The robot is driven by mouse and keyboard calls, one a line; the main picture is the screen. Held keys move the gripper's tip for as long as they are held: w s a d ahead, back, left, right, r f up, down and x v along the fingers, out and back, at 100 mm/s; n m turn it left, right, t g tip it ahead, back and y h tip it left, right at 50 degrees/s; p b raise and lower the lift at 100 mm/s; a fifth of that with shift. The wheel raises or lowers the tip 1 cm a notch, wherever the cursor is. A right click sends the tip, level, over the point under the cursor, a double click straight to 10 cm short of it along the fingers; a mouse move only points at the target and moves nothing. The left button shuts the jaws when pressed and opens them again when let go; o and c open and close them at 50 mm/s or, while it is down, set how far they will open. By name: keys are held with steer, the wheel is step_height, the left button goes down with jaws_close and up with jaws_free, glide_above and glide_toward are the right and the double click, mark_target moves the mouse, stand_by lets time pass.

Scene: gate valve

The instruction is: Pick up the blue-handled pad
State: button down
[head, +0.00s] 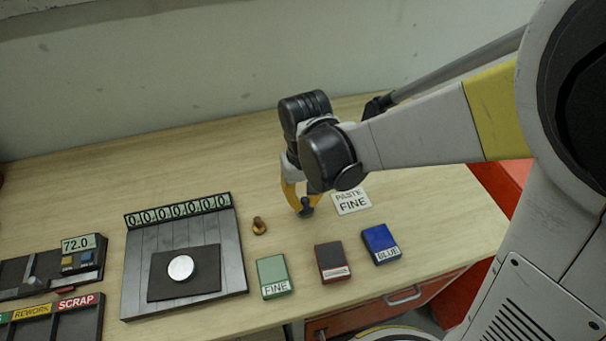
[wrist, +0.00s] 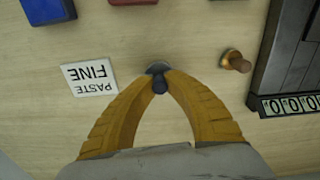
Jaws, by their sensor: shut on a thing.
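The pad with a dark bluish handle (wrist: 158,68) is between my fingertips, near the paper card. My gripper (wrist: 160,80) is shut on its handle, with the yellow fingers meeting around it. The pad's round grey base shows just past the fingertips. In the head view, my gripper (head: 302,205) points down with the dark pad (head: 306,212) at its tips, at or close to the tabletop. I cannot tell whether the pad touches the table. My fingers hide part of the handle.
A brown-handled pad (head: 259,226) lies left of my gripper. A card reading PASTE FINE (head: 351,201) is to the right. Green (head: 273,276), dark red (head: 332,262) and blue (head: 381,244) boxes stand nearer the front edge. A grey counter stand (head: 135,275) with a silver disc is at left.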

mark_target(304, 199)
step_height(304, 199, up, 4)
steer(key=shift+f+p, duration=0.25)
steer(key=shift+p, duration=0.4)
steer(key=s+d+r+p, duration=0.2)
steer(key=d+r, duration=0.4)
steer(key=d, duration=0.5)
steer(key=shift+d+r+p, duration=0.3)
steer(key=shift+r+p, duration=0.05)
steer(key=shift+p, duration=0.1)
